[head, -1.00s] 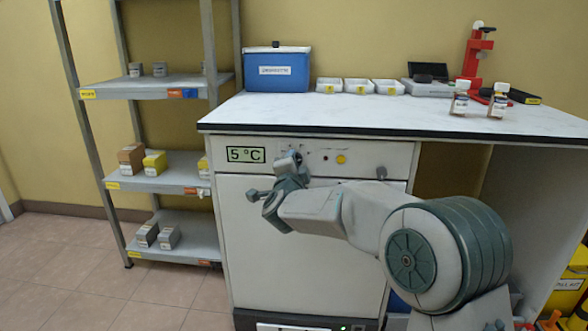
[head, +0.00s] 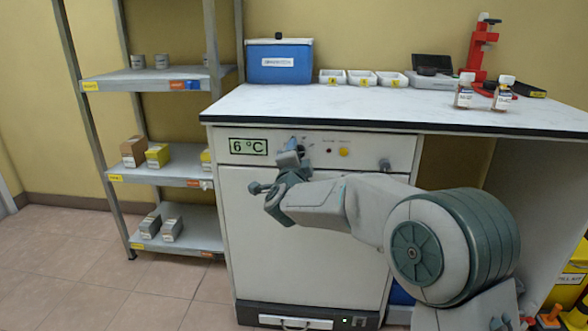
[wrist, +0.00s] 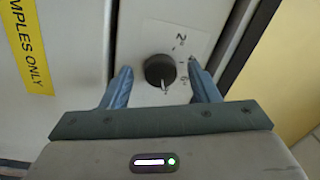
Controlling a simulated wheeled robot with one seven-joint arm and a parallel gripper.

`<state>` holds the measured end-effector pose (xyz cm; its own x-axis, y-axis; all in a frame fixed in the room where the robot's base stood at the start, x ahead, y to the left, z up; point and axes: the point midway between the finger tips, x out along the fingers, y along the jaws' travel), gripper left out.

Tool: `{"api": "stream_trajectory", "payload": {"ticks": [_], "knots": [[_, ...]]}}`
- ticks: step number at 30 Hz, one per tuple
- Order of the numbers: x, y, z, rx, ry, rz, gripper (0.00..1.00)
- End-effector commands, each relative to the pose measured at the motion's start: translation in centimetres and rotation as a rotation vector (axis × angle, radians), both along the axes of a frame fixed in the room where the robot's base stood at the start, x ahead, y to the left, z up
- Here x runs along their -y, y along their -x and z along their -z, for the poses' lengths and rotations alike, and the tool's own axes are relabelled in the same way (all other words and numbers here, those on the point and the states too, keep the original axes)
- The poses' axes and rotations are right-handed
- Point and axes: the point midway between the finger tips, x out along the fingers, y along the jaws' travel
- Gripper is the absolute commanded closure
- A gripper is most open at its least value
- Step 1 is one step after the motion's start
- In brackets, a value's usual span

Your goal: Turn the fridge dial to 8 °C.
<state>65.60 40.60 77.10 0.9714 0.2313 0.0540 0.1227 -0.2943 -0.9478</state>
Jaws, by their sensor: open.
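The fridge (head: 300,235) stands under the white worktop, and its display (head: 248,146) reads 6 °C. The dial (wrist: 159,71) is a round dark knob with a pale pointer mark, seen in the wrist view on a light panel with small numbers around it. The pointer faces the lower part of the picture. My gripper (head: 297,150) is at the fridge's top panel and hides the dial in the head view. In the wrist view its two blue-grey fingers (wrist: 160,66) are open, one on each side of the dial, with visible gaps.
A red indicator and a yellow button (head: 343,152) sit right of my gripper, with a round lock-like part (head: 384,164) further right. A blue box (head: 279,62), white trays (head: 362,78) and bottles (head: 464,91) stand on the worktop (head: 350,105). A shelf rack (head: 158,82) is at left.

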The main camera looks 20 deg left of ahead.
Motion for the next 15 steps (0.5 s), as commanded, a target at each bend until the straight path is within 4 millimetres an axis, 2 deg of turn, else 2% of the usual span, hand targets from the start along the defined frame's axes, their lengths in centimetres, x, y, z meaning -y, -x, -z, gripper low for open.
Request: {"api": "stream_trajectory", "payload": {"ticks": [5,15], "knots": [[0.5,2.5,-0.1,0.0,0.002,-0.003,0.45],[2.1,9.0,0.3,0.001,0.003,-0.003,0.45]]}}
